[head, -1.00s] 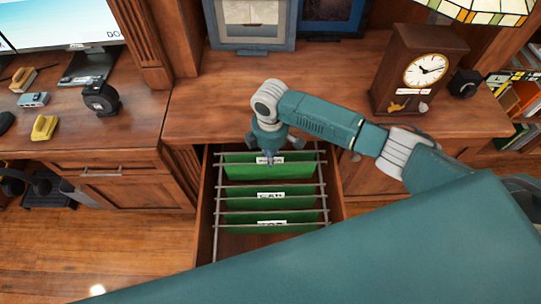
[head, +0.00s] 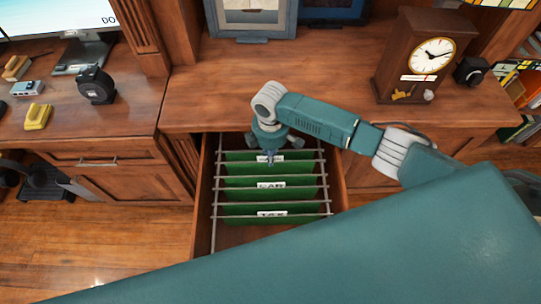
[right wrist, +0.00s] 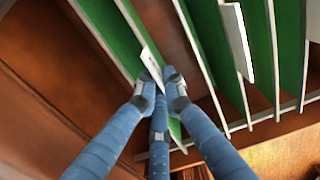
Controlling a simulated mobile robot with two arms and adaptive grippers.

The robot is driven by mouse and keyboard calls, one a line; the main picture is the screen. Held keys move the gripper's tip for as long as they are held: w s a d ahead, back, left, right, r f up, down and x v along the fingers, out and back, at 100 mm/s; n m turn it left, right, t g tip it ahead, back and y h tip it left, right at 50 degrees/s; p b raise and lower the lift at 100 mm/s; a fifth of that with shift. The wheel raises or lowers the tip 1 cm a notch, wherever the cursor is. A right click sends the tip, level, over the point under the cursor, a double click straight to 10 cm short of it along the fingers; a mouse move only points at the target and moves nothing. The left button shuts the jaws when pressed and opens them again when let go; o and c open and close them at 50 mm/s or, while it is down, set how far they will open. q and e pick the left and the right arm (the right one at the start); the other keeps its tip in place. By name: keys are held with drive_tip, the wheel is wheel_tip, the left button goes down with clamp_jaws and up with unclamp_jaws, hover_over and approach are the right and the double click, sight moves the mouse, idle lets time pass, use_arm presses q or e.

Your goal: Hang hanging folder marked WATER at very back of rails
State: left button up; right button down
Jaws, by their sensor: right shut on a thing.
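The open drawer (head: 202,228) has metal side rails (head: 214,225). My right gripper (head: 270,158) is over its back part, shut on the rearmost green folder (head: 240,170). Its white label is partly covered by my fingers, so I cannot read it. The right wrist view shows the fingertips (right wrist: 162,84) closed at this folder's top edge, beside its label (right wrist: 151,62). The folder's rods span the drawer; I cannot tell whether they rest on the rails. A folder marked CAR (head: 240,182) hangs in front, then one marked TAX (head: 240,209). My left gripper is not in view.
The desk top (head: 330,95) overhangs just behind the drawer. A wooden clock (head: 398,72) stands on it at the right, and a picture frame (head: 250,18) at the back. A tape dispenser (head: 97,85) and staplers sit at the left. Bare drawer space shows behind the rearmost folder.

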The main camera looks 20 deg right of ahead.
drive_tip(key=c, duration=1.8)
unclamp_jaws()
wheel_tip(320, 180, up, 12)
